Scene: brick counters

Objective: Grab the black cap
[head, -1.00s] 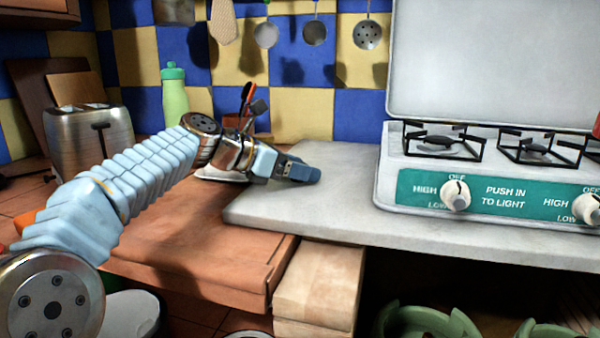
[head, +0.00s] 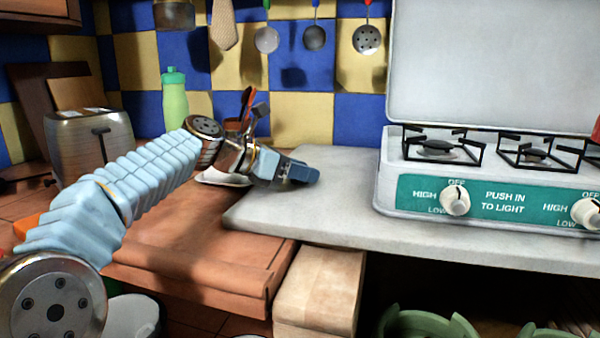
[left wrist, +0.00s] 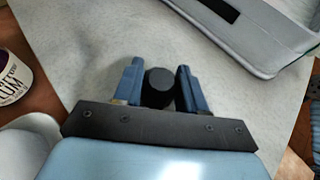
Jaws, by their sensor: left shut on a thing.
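The black cap (left wrist: 159,86) shows in the left wrist view as a round dark piece between the two blue fingers of my left gripper (left wrist: 158,75). The fingers are shut on it, one on each side. In the head view my left gripper (head: 305,174) is over the left part of the pale grey counter, left of the stove; the cap cannot be made out there. I cannot tell whether the cap touches the counter. My right gripper is in neither view.
A white stove (head: 390,190) stands to the right on the grey counter (head: 320,225). A toaster (head: 88,145) and a green bottle (head: 174,100) stand at the back left. A white dish (head: 222,178) is behind my left wrist. The counter's front strip is clear.

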